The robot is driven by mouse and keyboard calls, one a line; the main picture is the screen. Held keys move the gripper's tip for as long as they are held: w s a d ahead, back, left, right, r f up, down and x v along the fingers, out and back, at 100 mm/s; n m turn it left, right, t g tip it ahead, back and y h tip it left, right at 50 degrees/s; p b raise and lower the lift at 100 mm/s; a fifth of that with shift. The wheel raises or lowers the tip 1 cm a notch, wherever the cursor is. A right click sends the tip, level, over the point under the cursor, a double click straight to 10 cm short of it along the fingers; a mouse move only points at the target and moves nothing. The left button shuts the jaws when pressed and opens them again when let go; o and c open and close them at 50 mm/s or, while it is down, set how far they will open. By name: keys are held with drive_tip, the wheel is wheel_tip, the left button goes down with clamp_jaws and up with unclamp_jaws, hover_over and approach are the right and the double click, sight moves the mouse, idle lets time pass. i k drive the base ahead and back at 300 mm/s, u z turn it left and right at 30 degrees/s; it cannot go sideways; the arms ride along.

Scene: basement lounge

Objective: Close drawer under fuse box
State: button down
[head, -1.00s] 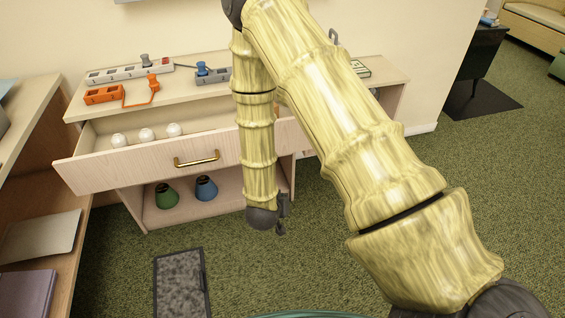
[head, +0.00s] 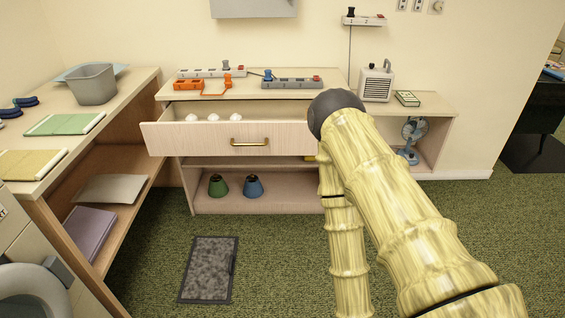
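The drawer (head: 200,140) is pulled out from the pale wooden cabinet (head: 330,85), with a brass handle (head: 250,142) on its front. Several white round bulbs (head: 235,118) lie inside it. A grey box (head: 253,8) on the wall above, cut by the picture's top edge, may be the fuse box. My bamboo-patterned arm stands to the right of the drawer front. My gripper is out of view, below the picture's edge.
Power strips (head: 292,83) lie on the cabinet top, with a small heater (head: 376,82) to their right. Green and blue cones (head: 253,186) stand on the low shelf. A side desk (head: 30,190) bounds the left. A dark mat (head: 208,269) lies on the open carpet.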

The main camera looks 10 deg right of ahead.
sight(267, 127)
drive_tip(key=z, duration=0.05)
drive_tip(key=k, duration=0.55)
drive_tip(key=u, duration=0.75)
drive_tip(key=i, duration=1.35)
drive_tip(key=z, duration=0.6)
